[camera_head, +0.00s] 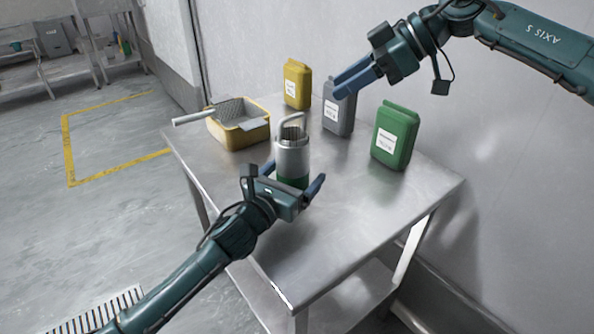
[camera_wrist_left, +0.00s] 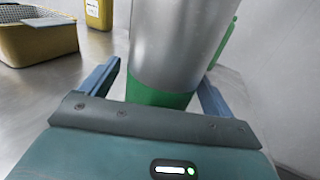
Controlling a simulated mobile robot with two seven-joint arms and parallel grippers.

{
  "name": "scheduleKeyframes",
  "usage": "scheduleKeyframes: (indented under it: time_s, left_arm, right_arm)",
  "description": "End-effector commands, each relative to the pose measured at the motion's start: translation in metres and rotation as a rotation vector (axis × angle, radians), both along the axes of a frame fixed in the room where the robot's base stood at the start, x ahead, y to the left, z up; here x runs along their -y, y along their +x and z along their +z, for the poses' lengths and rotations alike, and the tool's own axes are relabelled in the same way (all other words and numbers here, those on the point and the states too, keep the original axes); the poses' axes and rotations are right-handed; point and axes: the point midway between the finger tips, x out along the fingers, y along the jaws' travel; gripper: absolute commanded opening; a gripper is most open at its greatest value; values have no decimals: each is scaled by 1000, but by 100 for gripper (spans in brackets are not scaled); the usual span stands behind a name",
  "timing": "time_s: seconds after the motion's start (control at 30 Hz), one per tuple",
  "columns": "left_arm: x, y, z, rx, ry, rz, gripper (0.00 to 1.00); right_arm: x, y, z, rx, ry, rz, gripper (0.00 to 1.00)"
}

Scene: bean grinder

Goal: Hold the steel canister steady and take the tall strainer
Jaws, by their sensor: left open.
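The steel canister (camera_head: 292,158), a grey cylinder with a green base, stands upright on the metal table. The tall strainer (camera_head: 292,131) sits in its top, with a handle loop above the rim; its lower part is hidden inside. My left gripper (camera_head: 285,185) is open low at the canister, with a finger on each side. In the left wrist view the canister (camera_wrist_left: 175,45) stands between the blue fingers, with a visible gap at the left finger. My right gripper (camera_head: 345,82) is above and right of the strainer, apart from it; its fingers look close together, but their gap is unclear.
A yellow bin (camera_head: 245,136) with a handled mesh sieve (camera_head: 235,112) stands left of the canister. Yellow (camera_head: 297,85), grey (camera_head: 338,112) and green (camera_head: 395,136) jugs stand behind and right. The table's front right (camera_head: 350,210) is clear.

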Motion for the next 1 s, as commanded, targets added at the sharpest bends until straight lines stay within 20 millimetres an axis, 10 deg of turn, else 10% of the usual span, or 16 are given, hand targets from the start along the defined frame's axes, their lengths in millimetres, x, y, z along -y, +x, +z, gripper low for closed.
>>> scheduleKeyframes:
  time_s: [0.47, 1.0]
  left_arm:
    - [7, 12, 0, -1, -1, 0, 88]
    - [7, 12, 0, -1, -1, 0, 45]
  right_arm:
    - [0, 0, 0, 0, 0, 0, 36]
    - [0, 0, 0, 0, 0, 0, 36]
